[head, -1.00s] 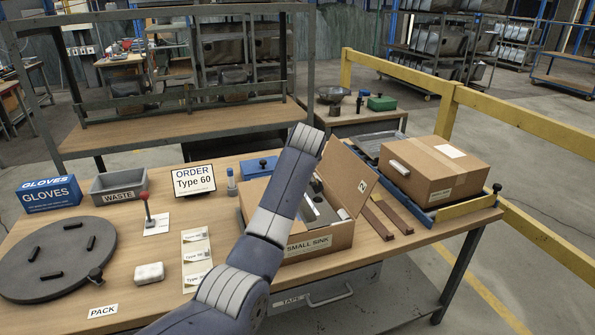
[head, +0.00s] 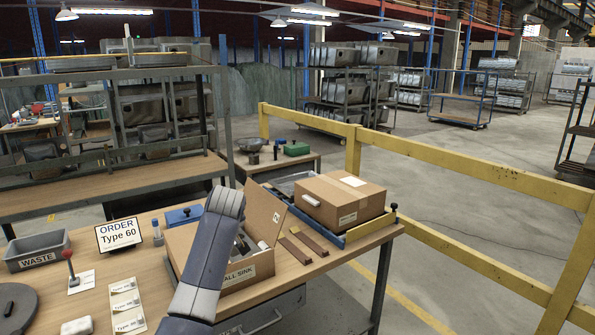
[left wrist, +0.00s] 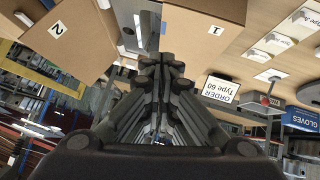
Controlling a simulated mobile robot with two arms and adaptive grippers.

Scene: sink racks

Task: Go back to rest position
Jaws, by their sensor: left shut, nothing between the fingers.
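My left arm rises from the bottom of the head view and passes in front of the open cardboard box (head: 238,272) labelled as a small sink. Its gripper is hidden in that view. In the left wrist view my left gripper (left wrist: 160,62) has its fingers together and holds nothing. Box flaps, one marked 2 (left wrist: 57,30), show near the fingers there; I cannot tell the exact gap. The order sign reading Type 60 (head: 119,234) stands on the workbench, and also appears upside down in the left wrist view (left wrist: 221,88). My right gripper is not in view.
A closed cardboard box (head: 340,203) sits at the bench's right end beside two brown strips (head: 297,248). A grey waste bin (head: 37,252), a red-knobbed lever (head: 70,266) and a blue box (head: 184,215) are on the bench. A yellow rail (head: 440,165) runs behind; open floor lies to the right.

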